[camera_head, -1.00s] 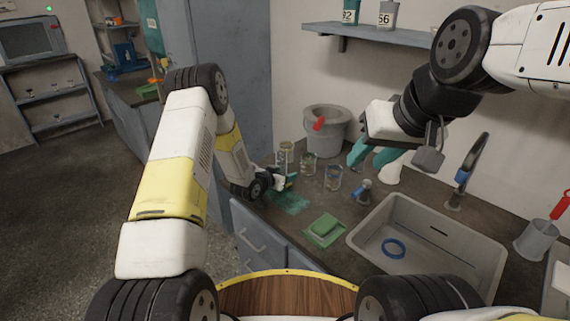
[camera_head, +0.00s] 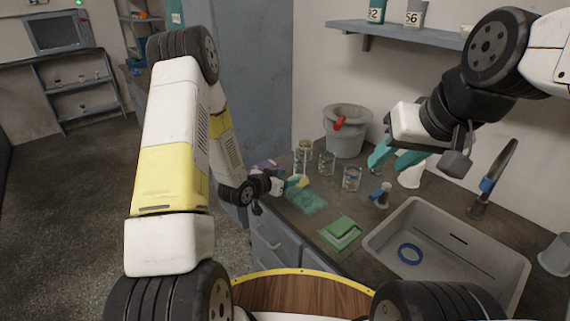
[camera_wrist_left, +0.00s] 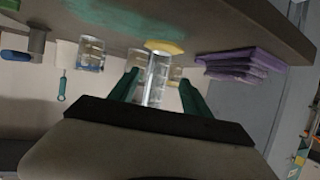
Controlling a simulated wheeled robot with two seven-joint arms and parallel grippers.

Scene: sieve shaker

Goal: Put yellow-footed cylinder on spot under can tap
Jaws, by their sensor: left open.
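The yellow-footed cylinder is a tall clear glass cylinder (camera_head: 303,158) standing on the dark counter, left of other glassware. Its yellow foot also shows in the left wrist view (camera_wrist_left: 165,47), where the counter appears at the top. My left gripper (camera_head: 290,183) is open, low beside the foot. In the left wrist view its two green fingers (camera_wrist_left: 160,92) lie on either side of the glass; I cannot tell how deep it sits between them. My right gripper (camera_head: 395,158) is open and empty above the counter. I cannot make out a can tap or the spot.
Glass beakers (camera_head: 352,178) stand to the right of the cylinder. A purple stack (camera_wrist_left: 240,65) lies close by on the counter's left end. A green sponge tray (camera_head: 340,232), a sink (camera_head: 450,260) with a blue ring and a grey bucket (camera_head: 346,135) are further around.

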